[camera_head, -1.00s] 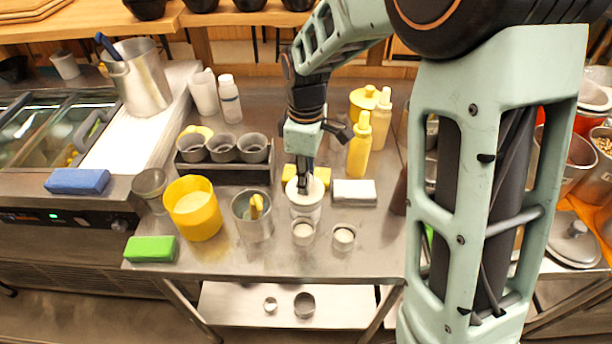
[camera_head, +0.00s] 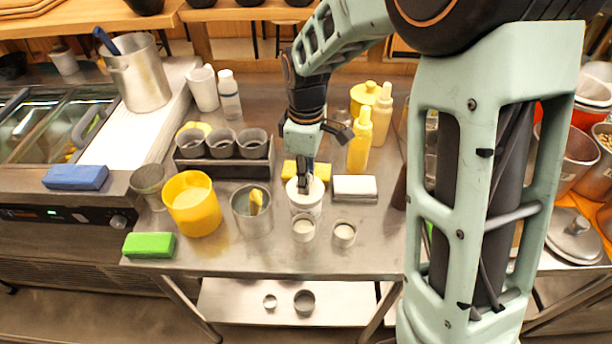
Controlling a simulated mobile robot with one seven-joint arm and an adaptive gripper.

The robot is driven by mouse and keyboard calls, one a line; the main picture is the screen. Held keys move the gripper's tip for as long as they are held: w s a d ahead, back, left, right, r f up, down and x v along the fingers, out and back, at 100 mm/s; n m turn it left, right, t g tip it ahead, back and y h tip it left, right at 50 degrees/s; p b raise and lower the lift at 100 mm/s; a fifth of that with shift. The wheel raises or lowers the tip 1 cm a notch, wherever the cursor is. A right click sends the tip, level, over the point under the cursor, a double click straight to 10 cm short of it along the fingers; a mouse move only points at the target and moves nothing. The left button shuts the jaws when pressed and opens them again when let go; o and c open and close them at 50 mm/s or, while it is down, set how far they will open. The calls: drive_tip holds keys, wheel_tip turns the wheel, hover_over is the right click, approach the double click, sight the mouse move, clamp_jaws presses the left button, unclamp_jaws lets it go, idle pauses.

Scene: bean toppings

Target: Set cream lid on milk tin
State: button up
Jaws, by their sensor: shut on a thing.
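The cream lid (camera_head: 314,187) is a pale round disc at the top of the milk tin (camera_head: 307,206), a whitish cylinder on the steel table. My gripper (camera_head: 304,186) points straight down and is shut on the lid, right over the tin. The lid looks level and lies at the tin's mouth. I cannot tell whether it is fully seated, as the fingers hide its middle.
Two small cups (camera_head: 344,233) stand in front of the tin. A metal container (camera_head: 249,222) and a yellow tub (camera_head: 193,212) stand left. A yellow sponge (camera_head: 291,171) lies behind, a white-topped block (camera_head: 355,189) right, and yellow bottles (camera_head: 360,145) back right.

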idle(0.4)
drive_tip(key=o, duration=0.9)
drive_tip(key=shift+o, duration=0.4)
drive_tip(key=o, duration=0.4)
drive_tip(key=shift+o, duration=0.2)
drive_tip(key=shift+r, duration=0.2)
drive_tip(key=shift+r+p, duration=2.5)
drive_tip(key=shift+r, duration=0.45)
drive_tip(key=shift+f, duration=0.1)
